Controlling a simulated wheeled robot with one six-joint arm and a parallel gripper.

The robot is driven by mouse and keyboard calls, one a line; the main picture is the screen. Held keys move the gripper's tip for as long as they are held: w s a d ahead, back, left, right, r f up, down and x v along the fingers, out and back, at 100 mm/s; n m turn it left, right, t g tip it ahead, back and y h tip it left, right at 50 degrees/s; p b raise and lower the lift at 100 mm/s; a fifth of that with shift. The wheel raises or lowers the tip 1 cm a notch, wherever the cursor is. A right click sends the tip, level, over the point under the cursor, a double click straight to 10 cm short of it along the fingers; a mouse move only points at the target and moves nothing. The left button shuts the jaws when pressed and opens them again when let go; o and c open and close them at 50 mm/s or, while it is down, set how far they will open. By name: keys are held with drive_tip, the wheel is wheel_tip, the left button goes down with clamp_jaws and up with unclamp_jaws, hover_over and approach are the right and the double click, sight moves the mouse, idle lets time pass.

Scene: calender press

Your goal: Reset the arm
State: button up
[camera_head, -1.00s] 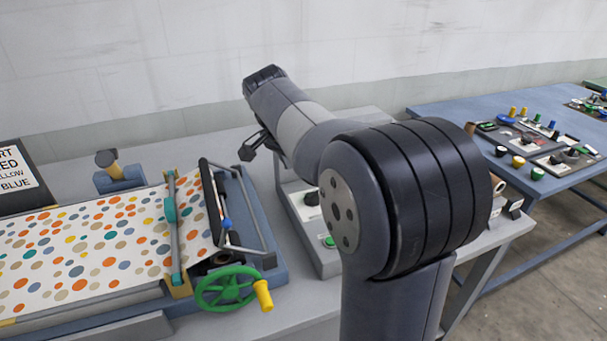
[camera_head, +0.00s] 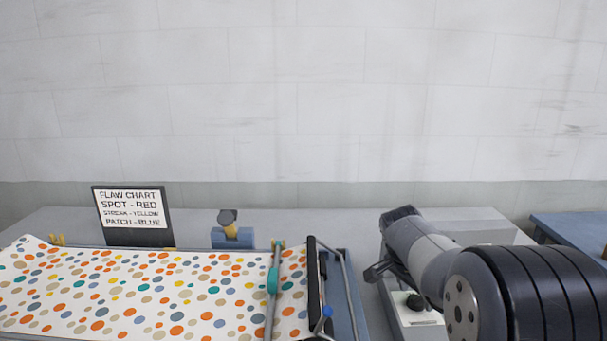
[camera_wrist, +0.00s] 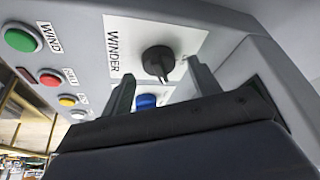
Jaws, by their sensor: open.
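My arm is at the lower right of the head view. My gripper (camera_head: 376,272) shows there as small dark fingers near the control box (camera_head: 417,330). I cannot tell whether a finger touches the panel.
A spotted sheet (camera_head: 150,290) lies on the machine, with a teal-handled bar (camera_head: 272,280) across it. A flaw chart sign (camera_head: 133,210) stands behind. Green (camera_wrist: 22,38), red (camera_wrist: 50,78) and yellow (camera_wrist: 67,100) buttons line the panel. A blue table (camera_head: 575,232) is at the right.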

drive_tip(key=shift+w+d+f, duration=0.1)
drive_tip(key=shift+d+f, duration=0.1)
drive_tip(key=shift+f, duration=0.4)
drive_tip(key=shift+n, duration=0.3)
